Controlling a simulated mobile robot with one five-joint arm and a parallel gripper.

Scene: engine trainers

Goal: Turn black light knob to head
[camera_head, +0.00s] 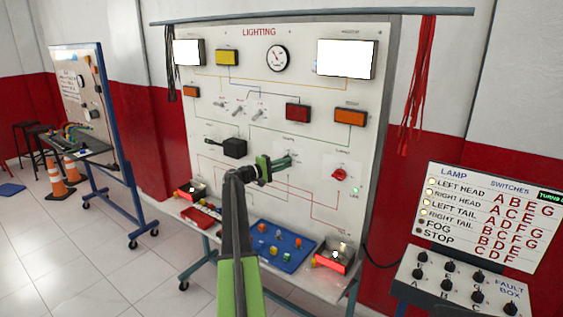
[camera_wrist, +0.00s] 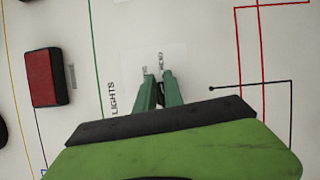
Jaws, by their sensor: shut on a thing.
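My green gripper (camera_head: 284,161) reaches up to the white LIGHTING panel (camera_head: 300,75), right of the panel's centre. In the wrist view its two green fingers (camera_wrist: 157,88) are close together over a white label patch on the panel. They are shut on a small dark thing, the black light knob (camera_wrist: 160,92), which shows only as a sliver between them. The word LIGHTS stands left of the fingers, with small lettering at their tips. The knob's pointing direction is hidden. In the head view the gripper covers the knob.
A black box with a lever (camera_head: 234,148) is left of my gripper and a red knob (camera_head: 339,174) is to its right. Both white lamps (camera_head: 346,58) at the panel top are bright. A blue tray (camera_head: 273,257) sits below. A fault box (camera_head: 463,287) stands at lower right.

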